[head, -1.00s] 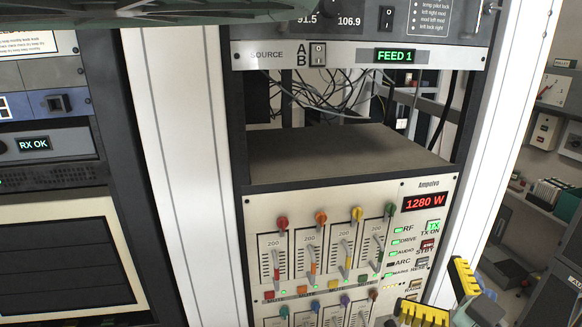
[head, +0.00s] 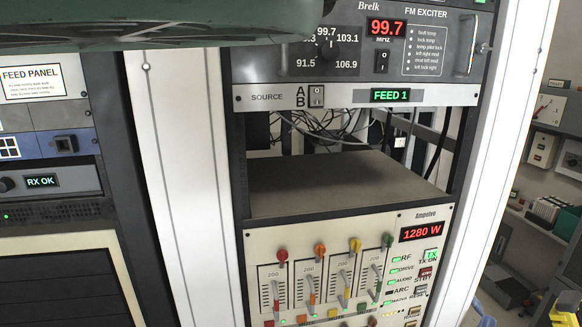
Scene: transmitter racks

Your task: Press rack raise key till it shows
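The white Ampulvo amplifier panel (head: 403,219) sits low in the middle rack, with a red display (head: 421,231) reading 1280 W. A column of small keys runs down its right side: a green-lit TX ON key (head: 431,255), a red STBY key (head: 426,272), a reset key (head: 420,290), and a pale key (head: 413,312) near the bottom edge. The label of that lowest key is too small to read surely.
Coloured lever knobs (head: 320,249) stick out of the amplifier's front. Above is an open bay with a shelf (head: 330,180) and loose cables. The FM exciter (head: 345,50) shows 99.7, and a source strip (head: 265,97) shows FEED 1. A white rack post (head: 497,180) stands on the right.

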